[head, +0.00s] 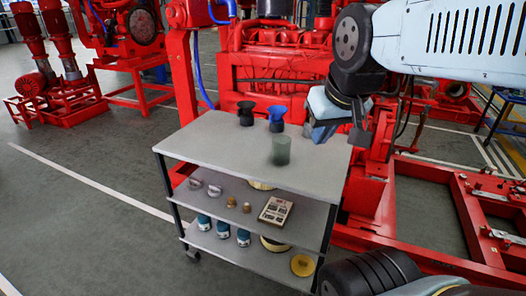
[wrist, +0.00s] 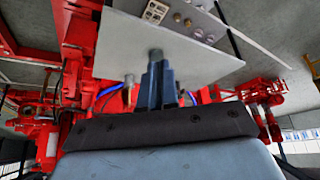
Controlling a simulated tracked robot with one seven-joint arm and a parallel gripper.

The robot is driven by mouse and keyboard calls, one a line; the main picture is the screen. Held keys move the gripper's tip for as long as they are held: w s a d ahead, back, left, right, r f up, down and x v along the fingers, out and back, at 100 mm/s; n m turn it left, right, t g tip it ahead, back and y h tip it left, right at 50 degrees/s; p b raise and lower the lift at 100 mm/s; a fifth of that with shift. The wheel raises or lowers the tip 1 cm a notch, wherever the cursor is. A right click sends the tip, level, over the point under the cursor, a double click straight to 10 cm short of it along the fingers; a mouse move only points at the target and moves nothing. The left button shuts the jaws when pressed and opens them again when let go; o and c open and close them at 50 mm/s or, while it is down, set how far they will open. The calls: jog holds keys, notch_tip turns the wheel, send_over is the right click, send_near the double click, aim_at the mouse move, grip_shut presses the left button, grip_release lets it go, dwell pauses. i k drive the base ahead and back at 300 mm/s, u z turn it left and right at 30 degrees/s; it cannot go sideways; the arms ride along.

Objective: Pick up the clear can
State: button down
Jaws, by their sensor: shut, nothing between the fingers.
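The clear can (head: 281,149) is a greenish-grey see-through cylinder. It stands upright on the grey top of the cart (head: 215,145) in the head view, towards its right side. My gripper (head: 319,135) is above the cart top, to the right of the can and apart from it. In the wrist view its blue-grey fingers (wrist: 155,82) are together with nothing between them.
A black funnel-like item (head: 246,114) and a blue one (head: 277,118) stand behind the can. Lower shelves hold a beige box (head: 276,211) and several small parts. Red machinery (head: 280,75) rises behind the cart. The cart top's left and front are clear.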

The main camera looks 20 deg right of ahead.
aim_at(281, 151)
jog(key=u, duration=1.4)
jog(key=k, duration=1.25)
jog(key=z, duration=1.4)
jog(key=i, duration=1)
